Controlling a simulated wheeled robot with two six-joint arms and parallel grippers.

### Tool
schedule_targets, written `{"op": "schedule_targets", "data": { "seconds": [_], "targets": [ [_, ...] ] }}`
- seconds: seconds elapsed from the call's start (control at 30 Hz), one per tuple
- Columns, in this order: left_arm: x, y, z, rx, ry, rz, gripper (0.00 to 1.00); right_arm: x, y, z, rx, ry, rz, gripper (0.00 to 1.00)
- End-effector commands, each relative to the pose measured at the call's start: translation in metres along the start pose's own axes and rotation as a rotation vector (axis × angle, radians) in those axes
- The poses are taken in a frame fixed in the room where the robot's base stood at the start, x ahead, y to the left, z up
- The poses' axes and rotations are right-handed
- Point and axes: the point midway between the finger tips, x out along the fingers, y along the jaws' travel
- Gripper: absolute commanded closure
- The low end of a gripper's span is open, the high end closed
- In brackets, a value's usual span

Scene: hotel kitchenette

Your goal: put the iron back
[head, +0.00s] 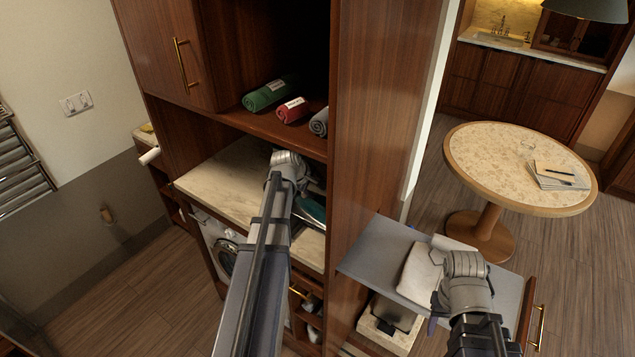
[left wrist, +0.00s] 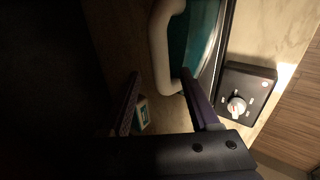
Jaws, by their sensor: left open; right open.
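The iron shows in the left wrist view as a teal body (left wrist: 201,38) with a pale looped handle (left wrist: 160,50). In the head view part of its teal side (head: 313,208) shows in the counter niche, mostly hidden by my left arm. My left gripper (left wrist: 160,76) is open, and the handle's near end appears between its fingertips; contact cannot be told. Its fingertips are hidden in the head view. My right gripper (head: 437,288) is open, at the pale folded cloth (head: 420,272) on the grey pull-out board (head: 375,252); whether it touches is unclear.
A dark box with a knob (left wrist: 245,95) sits beside the iron. Rolled green (head: 270,93) and red (head: 292,110) towels lie on the shelf above the stone counter (head: 225,180). A tall wooden panel (head: 375,110) separates my arms. A round table (head: 490,150) stands at the right.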

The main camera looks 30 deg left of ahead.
Motion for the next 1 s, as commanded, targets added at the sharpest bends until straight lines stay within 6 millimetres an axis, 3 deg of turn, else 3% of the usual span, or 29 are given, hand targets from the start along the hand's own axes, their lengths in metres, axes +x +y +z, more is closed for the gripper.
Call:
{"op": "schedule_targets", "data": {
  "seconds": [0.03, 0.2, 0.5, 0.7, 1.0],
  "targets": [
    [-0.019, 0.003, 0.001, -0.001, 0.001, 0.000, 0.38, -0.017, 0.002, 0.001, 0.000, 0.000, 0.000, 0.50],
    [-0.038, -0.037, 0.002, -0.004, 0.002, 0.001, 0.38, -0.007, 0.001, 0.001, 0.000, -0.001, 0.000, 0.50],
    [-0.071, -0.081, 0.002, -0.004, 0.001, 0.000, 0.38, -0.007, 0.001, 0.001, 0.000, 0.000, 0.000, 0.50],
    [-0.080, -0.094, 0.001, -0.002, 0.000, 0.000, 0.38, -0.007, 0.001, 0.001, 0.000, 0.000, 0.000, 0.50],
    [-0.082, -0.096, 0.001, -0.001, -0.001, 0.000, 0.38, -0.007, 0.001, 0.001, 0.000, 0.000, 0.000, 0.50]
  ]
}}
